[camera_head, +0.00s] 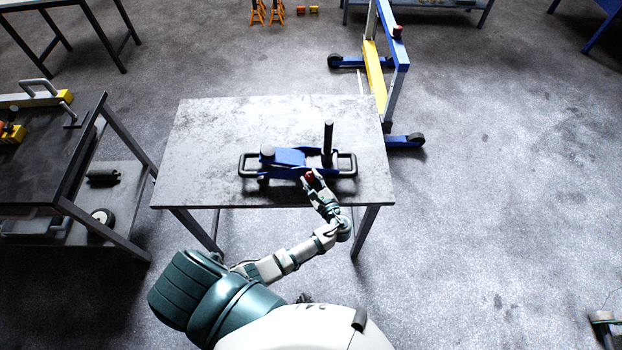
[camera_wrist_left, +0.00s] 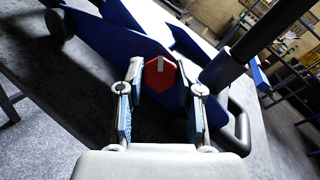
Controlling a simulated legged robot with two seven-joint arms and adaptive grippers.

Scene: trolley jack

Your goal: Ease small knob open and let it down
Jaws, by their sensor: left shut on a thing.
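A blue trolley jack (camera_head: 289,157) lies on the grey table, with a black upright handle socket (camera_head: 328,140) near its right end. It also shows in the left wrist view (camera_wrist_left: 115,40). A small red knob (camera_wrist_left: 160,75) with a grey mark on its face sits on the near side of the jack. My left gripper (camera_head: 313,181) reaches the jack's near side. In the left wrist view, its two fingers (camera_wrist_left: 160,88) stand on either side of the red knob and are shut on it.
The grey table (camera_head: 215,125) is bare around the jack. A dark workbench (camera_head: 50,150) with a lower shelf stands at the left. A blue and yellow wheeled frame (camera_head: 385,65) stands behind the table's right side.

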